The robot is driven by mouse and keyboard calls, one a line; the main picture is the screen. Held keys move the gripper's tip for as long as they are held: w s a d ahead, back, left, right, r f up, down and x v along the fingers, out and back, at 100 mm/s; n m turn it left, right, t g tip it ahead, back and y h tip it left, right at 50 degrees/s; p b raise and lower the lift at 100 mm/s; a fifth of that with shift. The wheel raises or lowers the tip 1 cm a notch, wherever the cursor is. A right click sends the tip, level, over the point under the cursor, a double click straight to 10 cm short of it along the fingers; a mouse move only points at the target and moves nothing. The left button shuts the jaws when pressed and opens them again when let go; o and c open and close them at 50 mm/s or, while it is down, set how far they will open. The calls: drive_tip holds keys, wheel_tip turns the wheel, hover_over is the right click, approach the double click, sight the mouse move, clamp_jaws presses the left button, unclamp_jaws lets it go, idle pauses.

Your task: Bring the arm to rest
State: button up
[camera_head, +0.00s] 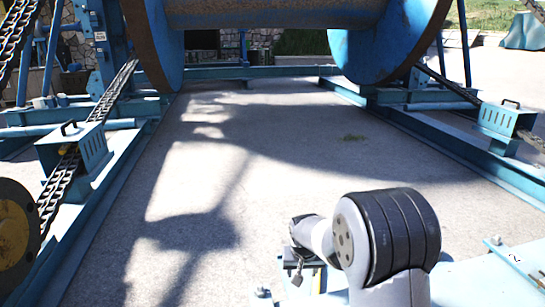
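My arm (388,240), grey and white with black ribbed bands, is folded low at the bottom right of the head view, over my light blue base. A small dark part at its far end, seemingly my gripper (303,270), is low beside the arm's left side, close to the base. It is small and partly hidden, so I cannot tell whether its fingers are open or shut. I see nothing held in it. The cable reel (275,12) is at the top, well apart from the arm, with a large blue flange on each side.
Blue steel rails (440,145) run along the right, with a matching frame on the left. Chains (115,90) and blue guard boxes with handles (503,120) flank the floor. The concrete floor (270,165) between is clear.

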drive_tip(key=w+d+f+m+t+b, duration=0.1)
drive_tip(key=w+d+f+m+b, duration=0.1)
drive_tip(key=w+d, duration=0.4)
drive_tip(key=shift+f+h+b, duration=0.3)
drive_tip(key=shift+f+b, duration=0.25)
drive_tip(key=shift+b, duration=0.7)
drive_tip(key=shift+s+r, duration=0.1)
